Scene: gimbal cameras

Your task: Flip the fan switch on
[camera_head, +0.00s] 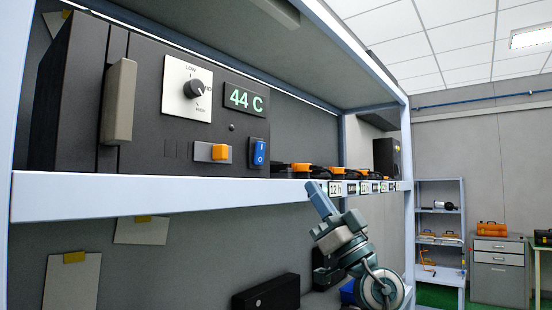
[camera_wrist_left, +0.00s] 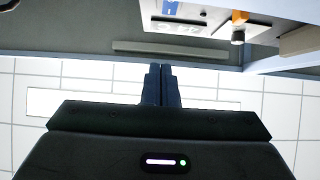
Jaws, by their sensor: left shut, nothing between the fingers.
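A dark control unit (camera_head: 140,140) stands on the shelf. On its front are a blue rocker switch (camera_head: 260,153) marked I and O, an orange slider (camera_head: 220,152) on a grey plate, a black knob (camera_head: 194,90) and a display reading 44 C (camera_head: 244,99). No label names which is the fan switch. My left gripper (camera_head: 317,190) is shut and empty, below and right of the rocker, apart from it, by the shelf edge. In the left wrist view its fingers (camera_wrist_left: 161,84) are together; parts of the blue switch (camera_wrist_left: 171,7) and orange slider (camera_wrist_left: 239,17) show at the top.
The pale blue shelf edge (camera_head: 170,196) runs below the unit. Orange and black items (camera_head: 340,172) with number tags stand on the shelf to its right. A black box (camera_head: 267,293) lies lower down. Open room with a drawer cabinet (camera_head: 498,270) is at the right.

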